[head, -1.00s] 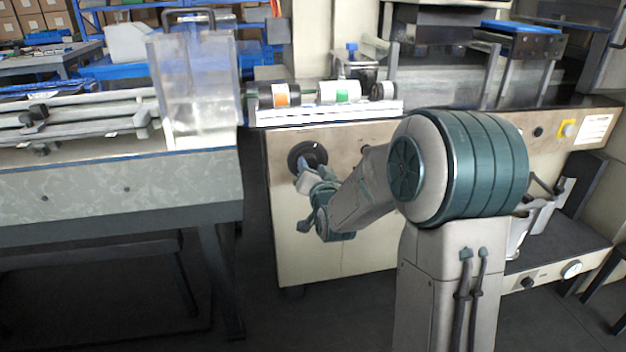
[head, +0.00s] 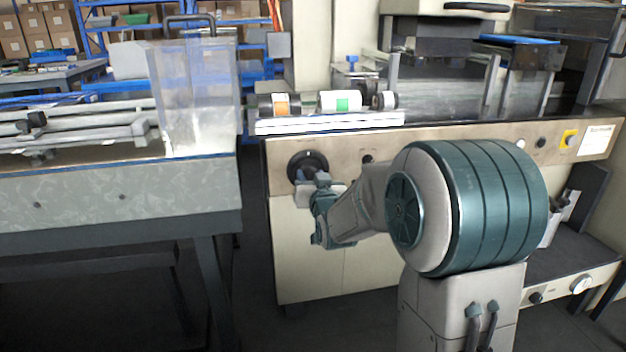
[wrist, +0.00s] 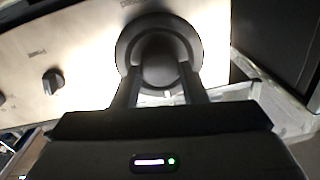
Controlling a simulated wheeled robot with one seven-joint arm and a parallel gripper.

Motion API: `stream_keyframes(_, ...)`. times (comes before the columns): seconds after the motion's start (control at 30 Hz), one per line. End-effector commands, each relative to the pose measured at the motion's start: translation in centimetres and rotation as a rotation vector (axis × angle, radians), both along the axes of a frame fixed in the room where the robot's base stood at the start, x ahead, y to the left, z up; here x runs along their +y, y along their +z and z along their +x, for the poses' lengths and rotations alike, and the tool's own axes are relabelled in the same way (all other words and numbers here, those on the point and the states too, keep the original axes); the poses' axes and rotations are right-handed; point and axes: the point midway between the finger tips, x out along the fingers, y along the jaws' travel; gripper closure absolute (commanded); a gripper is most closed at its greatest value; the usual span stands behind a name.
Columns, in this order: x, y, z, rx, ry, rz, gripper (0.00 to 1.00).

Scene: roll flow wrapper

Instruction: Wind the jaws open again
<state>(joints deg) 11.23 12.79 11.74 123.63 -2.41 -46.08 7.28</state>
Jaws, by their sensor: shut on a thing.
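A round black handwheel (head: 307,165) sits on the beige front panel of the wrapper, below the white tray. It also shows in the wrist view as a dark disc with a raised hub (wrist: 160,60). My gripper (wrist: 162,85) is shut on the handwheel's hub, one finger on each side of it. In the head view my gripper (head: 306,185) reaches the wheel from below right and covers its lower part. The upper jaw block (head: 432,35) of the wrapper is at the back; whether the jaws are open I cannot tell.
A small black knob (wrist: 53,81) is on the panel beside the wheel. Several rolls, one with a green label (head: 340,101), lie on the white tray (head: 330,122) above. A conveyor with a clear guard (head: 195,95) stands left, across a gap.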

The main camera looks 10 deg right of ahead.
Motion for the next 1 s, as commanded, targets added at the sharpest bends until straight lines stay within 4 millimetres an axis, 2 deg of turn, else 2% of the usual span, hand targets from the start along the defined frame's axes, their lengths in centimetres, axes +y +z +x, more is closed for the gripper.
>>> stream_keyframes(0.17, 0.0, -0.1, 0.0, 0.003, 0.000, -0.001, 0.84)
stream_keyframes(0.2, 0.0, -0.1, 0.0, 0.003, 0.000, -0.001, 0.56)
stream_keyframes(0.27, 0.0, -0.1, 0.0, 0.003, 0.000, -0.001, 0.40)
stream_keyframes(0.67, 0.0, 0.1, -0.6, 0.000, 0.000, 0.000, 0.40)
stream_keyframes(0.77, -0.1, 0.2, -1.8, 0.000, 0.000, -0.001, 0.40)
stream_keyframes(1.0, -0.2, 0.3, -6.7, 0.002, 0.000, -0.001, 0.40)
